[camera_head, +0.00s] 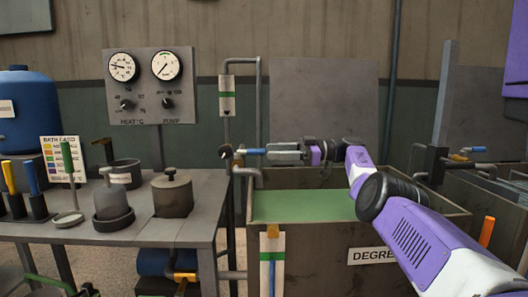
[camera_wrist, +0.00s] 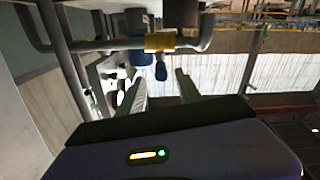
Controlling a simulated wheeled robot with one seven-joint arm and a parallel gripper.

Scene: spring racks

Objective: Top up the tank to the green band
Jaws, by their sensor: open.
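The tank (camera_head: 338,240), a box lettered "DEGRE…", holds flat green liquid (camera_head: 300,206) below its rim. A gauge strip (camera_head: 264,285) on its front has a blue column, with a green mark near its upper part; the exact level against the mark is too small to read. A valve with a blue lever (camera_head: 252,151) sits on the pipe above the tank's left end. My gripper (camera_head: 270,152) is open just right of the lever's end. In the wrist view, a yellow valve body (camera_wrist: 160,41) with blue parts lies beyond my open fingers (camera_wrist: 160,88).
A pipe with a green-banded tag (camera_head: 227,84) rises left of the tank. A workbench (camera_head: 120,228) at left carries pots and coloured-handled tools. A yellow-handled valve (camera_head: 183,277) is low beneath it. A gauge panel (camera_head: 140,82) hangs behind. Another valve and tank stand at right.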

